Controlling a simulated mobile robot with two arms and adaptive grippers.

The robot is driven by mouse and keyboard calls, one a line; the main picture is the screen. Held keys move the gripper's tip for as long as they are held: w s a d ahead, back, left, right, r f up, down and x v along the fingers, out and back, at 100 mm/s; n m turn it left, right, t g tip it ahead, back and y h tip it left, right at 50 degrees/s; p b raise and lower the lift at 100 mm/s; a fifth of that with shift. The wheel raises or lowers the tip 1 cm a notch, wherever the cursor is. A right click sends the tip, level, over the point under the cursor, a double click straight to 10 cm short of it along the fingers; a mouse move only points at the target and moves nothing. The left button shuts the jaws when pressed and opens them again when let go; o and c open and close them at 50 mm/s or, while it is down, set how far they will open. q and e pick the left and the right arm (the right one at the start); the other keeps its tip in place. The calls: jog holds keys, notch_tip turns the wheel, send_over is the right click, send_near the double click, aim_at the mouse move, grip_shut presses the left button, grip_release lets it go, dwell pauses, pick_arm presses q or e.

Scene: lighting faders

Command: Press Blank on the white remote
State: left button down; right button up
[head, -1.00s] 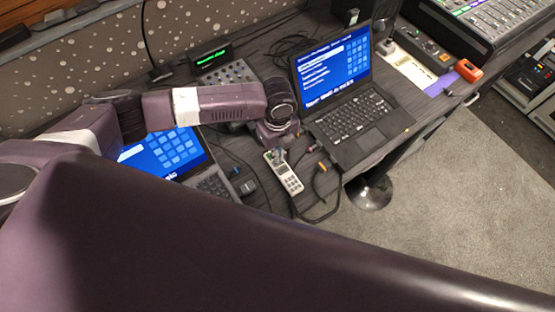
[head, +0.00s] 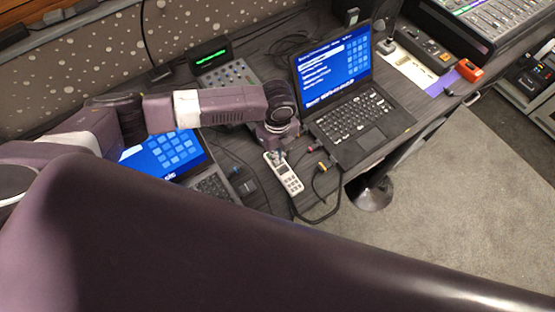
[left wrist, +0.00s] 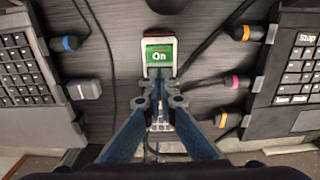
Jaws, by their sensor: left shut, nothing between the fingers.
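The white remote (head: 290,182) lies on the dark desk between the two laptops in the head view. In the left wrist view the white remote (left wrist: 146,68) shows a green screen reading "On" at its far end. My left gripper (head: 275,156) is shut and empty, pointing down over the remote's upper part. In the left wrist view the left gripper's tips (left wrist: 159,82) sit just below the screen and cover much of the keys. I cannot tell whether they touch a key, and no Blank label is readable. My right gripper is not in view.
One laptop (head: 365,140) stands open to the right of the remote, another (head: 212,186) to the left under my arm. Cables with coloured plugs (head: 322,167) lie close beside the remote. A small mixer (head: 235,74) stands behind, and the desk's front edge is near.

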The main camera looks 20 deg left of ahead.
pick_arm(q)
jog(key=shift+f, duration=0.2)
dwell(1.3)
notch_tip(320, 180, up, 7)
jog(key=p, duration=0.7)
jog(key=shift+p, duration=0.35)
